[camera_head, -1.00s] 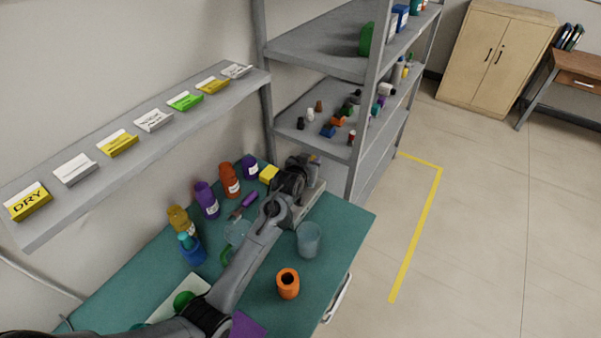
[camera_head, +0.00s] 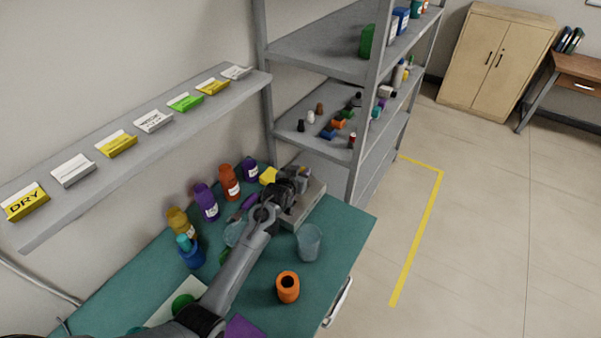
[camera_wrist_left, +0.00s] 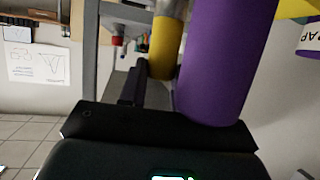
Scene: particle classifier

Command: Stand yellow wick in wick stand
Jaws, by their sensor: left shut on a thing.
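My left gripper (camera_head: 288,188) is over the far right part of the green table, close to a grey box (camera_head: 311,205). I cannot tell for sure which thing is the wick stand. My right gripper is not in view.
A yellow block (camera_head: 269,175) and several bottles, including an orange one (camera_head: 229,182), line the wall side. A clear beaker (camera_head: 309,243) and an orange holder (camera_head: 287,288) stand near the front edge. A grey shelf rack (camera_head: 330,150) rises behind the table.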

